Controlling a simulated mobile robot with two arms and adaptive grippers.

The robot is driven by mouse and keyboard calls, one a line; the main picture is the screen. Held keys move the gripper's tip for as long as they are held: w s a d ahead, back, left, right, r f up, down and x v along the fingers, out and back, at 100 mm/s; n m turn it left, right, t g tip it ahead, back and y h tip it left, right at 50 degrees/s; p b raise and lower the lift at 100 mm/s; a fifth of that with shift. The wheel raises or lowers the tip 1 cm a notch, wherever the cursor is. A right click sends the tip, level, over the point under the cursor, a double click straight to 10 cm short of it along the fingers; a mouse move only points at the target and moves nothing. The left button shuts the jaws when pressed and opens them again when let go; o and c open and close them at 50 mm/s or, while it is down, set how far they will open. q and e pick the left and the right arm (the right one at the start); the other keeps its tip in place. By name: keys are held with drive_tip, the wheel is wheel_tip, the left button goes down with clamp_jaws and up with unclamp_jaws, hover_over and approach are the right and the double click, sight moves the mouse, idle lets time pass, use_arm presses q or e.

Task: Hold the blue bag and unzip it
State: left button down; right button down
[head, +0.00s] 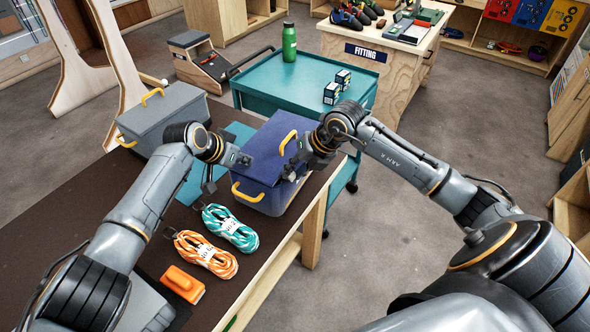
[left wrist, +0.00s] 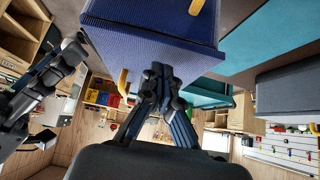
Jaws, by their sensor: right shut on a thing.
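The blue bag (head: 262,168), boxy with yellow handles, stands upright on the dark bench top near its right edge. Its lid looks closed. My right gripper (head: 296,168) is at the bag's right upper edge, beside the yellow handle (head: 288,143), and is shut on a small part there; its fingers hide which part. My left gripper (head: 226,172) is at the bag's left side, above the front handle (head: 248,193). In the left wrist view the left fingertips (left wrist: 158,72) are together at the bag's lower edge (left wrist: 150,45), with nothing visible between them.
A grey box (head: 165,118) with yellow handles stands behind on the bench (head: 60,220). A teal rope coil (head: 230,228), an orange rope coil (head: 205,254) and an orange brush-like block (head: 182,284) lie in front. A teal cart (head: 275,82) stands beyond.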

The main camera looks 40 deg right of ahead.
use_arm(q)
drive_tip(key=shift+a+f, duration=0.1)
drive_tip(key=shift+f, duration=0.6)
